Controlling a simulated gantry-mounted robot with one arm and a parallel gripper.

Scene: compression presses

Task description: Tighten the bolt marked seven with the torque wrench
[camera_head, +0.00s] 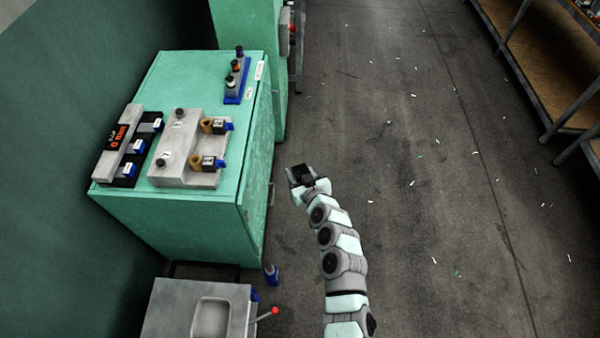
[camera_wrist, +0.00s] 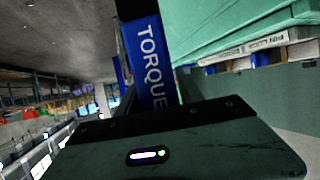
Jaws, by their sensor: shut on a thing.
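My gripper (camera_head: 301,174) is beside the right side of the green cabinet, over the floor, in the head view. In the wrist view it is shut on the torque wrench (camera_wrist: 151,62), whose blue handle reads "TORQUE" and points up from the dark gripper body. The rest of the wrench is out of the wrist view, and I cannot make it out in the head view. A grey block (camera_head: 185,165) with black knobs and brass-and-blue fittings sits on the cabinet. I cannot read a seven on any bolt.
The green cabinet (camera_head: 205,215) also carries a black unit (camera_head: 122,150) with a red display and a blue rack (camera_head: 237,90) of knobs. A grey bench (camera_head: 165,310) with a red-tipped lever stands in front. Shelving (camera_head: 540,70) is far right.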

